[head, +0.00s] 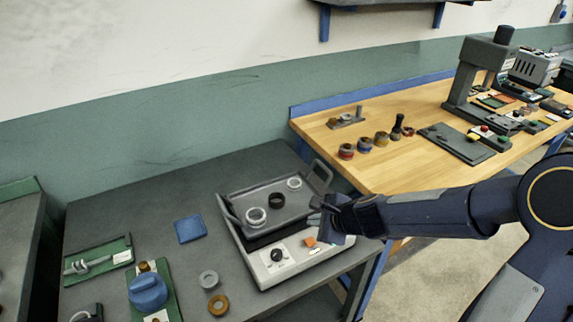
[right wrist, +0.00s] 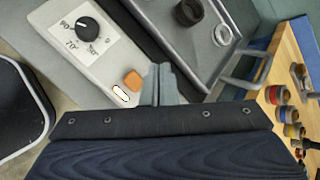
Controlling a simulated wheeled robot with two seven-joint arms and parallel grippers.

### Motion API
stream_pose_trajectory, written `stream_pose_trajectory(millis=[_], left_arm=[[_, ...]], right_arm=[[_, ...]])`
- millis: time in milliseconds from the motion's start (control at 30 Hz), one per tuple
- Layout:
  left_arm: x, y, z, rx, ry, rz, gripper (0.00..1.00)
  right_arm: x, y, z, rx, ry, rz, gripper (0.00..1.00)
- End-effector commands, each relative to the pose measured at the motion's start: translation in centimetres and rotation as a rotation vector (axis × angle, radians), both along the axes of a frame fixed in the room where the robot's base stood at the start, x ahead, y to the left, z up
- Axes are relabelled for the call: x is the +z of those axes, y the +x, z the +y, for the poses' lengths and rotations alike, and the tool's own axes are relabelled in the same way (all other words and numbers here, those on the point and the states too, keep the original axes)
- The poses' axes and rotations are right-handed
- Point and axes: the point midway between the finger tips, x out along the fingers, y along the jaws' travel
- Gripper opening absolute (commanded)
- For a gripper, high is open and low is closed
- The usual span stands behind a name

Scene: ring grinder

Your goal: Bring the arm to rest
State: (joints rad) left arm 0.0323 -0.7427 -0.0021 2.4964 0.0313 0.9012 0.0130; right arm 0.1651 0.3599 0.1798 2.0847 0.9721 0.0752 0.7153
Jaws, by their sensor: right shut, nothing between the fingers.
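My right arm reaches in from the right in the head view, and my right gripper (head: 318,210) is shut and empty. It hovers at the right side of the grinder machine (head: 270,277), near its tray (head: 240,194). In the right wrist view the closed fingers (right wrist: 163,78) show beside the orange button (right wrist: 133,80) and a small white switch (right wrist: 122,96). The machine's black dial (head: 276,255) is to the left of the gripper. In the tray lie a black ring (head: 277,201) and two silver rings (head: 256,217) (head: 294,183). My left gripper is not in view.
A blue square pad (head: 190,228), a grey ring (head: 209,279), a brass ring (head: 218,304) and green-based fixtures (head: 98,260) lie on the dark table. A wooden bench (head: 385,174) with several coloured rings and a press (head: 481,75) stands at the right. The dark table's back is clear.

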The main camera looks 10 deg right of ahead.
Motion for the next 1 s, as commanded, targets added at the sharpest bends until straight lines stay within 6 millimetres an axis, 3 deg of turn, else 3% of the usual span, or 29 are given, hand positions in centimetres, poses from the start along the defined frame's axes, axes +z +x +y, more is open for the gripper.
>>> stream_pose_trajectory(millis=[133, 267, 400, 500, 600, 733, 867, 1000], left_arm=[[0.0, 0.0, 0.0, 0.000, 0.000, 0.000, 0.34], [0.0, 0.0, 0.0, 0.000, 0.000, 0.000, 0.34], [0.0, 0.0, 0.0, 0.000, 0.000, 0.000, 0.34], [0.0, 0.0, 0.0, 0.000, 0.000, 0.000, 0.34], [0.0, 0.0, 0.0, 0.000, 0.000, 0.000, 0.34], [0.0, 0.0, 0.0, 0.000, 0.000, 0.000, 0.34], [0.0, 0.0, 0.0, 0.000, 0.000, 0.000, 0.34], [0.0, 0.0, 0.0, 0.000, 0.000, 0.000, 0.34]], right_arm=[[0.9, -0.4, 0.0, 0.033, -0.019, -0.024, 0.00], [4.3, -2.8, -0.1, 0.198, -0.115, -0.130, 0.00], [8.4, -8.4, -0.5, 0.496, -0.319, -0.286, 0.00], [9.9, -13.3, -1.1, 0.711, -0.485, -0.369, 0.00], [10.2, -18.0, -2.1, 0.906, -0.649, -0.422, 0.00], [9.4, -22.9, -3.5, 1.103, -0.821, -0.446, 0.00], [8.5, -25.9, -4.6, 1.224, -0.925, -0.441, 0.00], [8.0, -27.0, -5.1, 1.275, -0.967, -0.433, 0.00]])
